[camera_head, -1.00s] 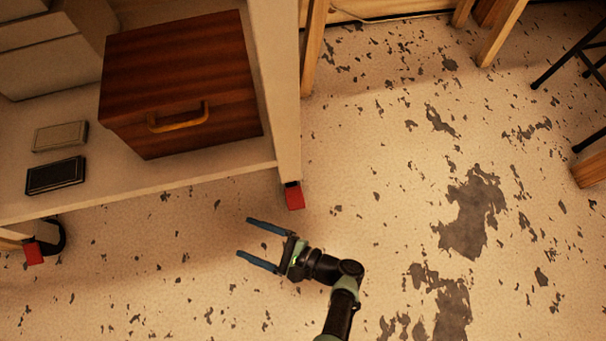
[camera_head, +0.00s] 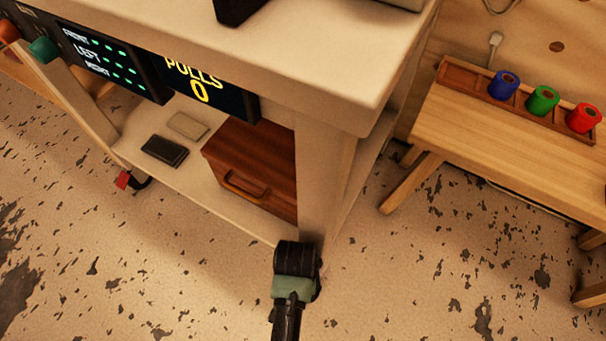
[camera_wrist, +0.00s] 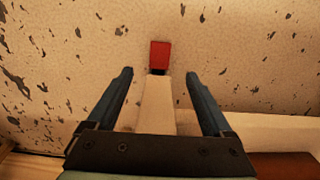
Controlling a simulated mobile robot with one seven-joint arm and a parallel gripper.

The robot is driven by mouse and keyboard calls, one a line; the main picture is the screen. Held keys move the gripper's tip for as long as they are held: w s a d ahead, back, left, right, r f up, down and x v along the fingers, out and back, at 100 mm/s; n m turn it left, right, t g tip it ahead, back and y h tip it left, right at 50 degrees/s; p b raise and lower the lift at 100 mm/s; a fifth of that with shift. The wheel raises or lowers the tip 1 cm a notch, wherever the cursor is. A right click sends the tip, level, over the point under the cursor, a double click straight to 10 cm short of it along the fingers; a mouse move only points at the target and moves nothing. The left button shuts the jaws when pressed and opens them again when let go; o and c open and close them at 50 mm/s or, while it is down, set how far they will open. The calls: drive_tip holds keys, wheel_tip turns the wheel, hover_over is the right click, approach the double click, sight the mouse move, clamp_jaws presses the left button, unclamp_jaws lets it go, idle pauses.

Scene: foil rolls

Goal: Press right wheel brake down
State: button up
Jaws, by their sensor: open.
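The right wheel brake (camera_wrist: 160,56) is a small red tab at the foot of the cart's pale leg (camera_wrist: 157,108). In the wrist view it lies just beyond and between the tips of my gripper (camera_wrist: 159,74). The gripper is open, its two blue fingers on either side of the leg in the picture, with nothing held. Whether a finger touches the leg, I cannot tell. In the head view my arm covers the foot of the right leg (camera_head: 322,185), hiding the right brake and the fingers. The left wheel's red brake (camera_head: 122,180) shows at the far left leg.
The cart's thick top (camera_head: 330,60) overhangs the leg. A brown drawer box (camera_head: 262,165), a black case (camera_head: 164,150) and a pale case (camera_head: 188,125) rest on its lower shelf. A wooden bench (camera_head: 500,130) with blue, green and red rolls stands right. Speckled floor lies open in front.

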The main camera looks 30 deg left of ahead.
wheel_tip(320, 180, down, 12)
drive_tip(key=b, duration=0.8)
drive_tip(key=shift+f+b, duration=0.1)
drive_tip(key=shift+b, duration=0.25)
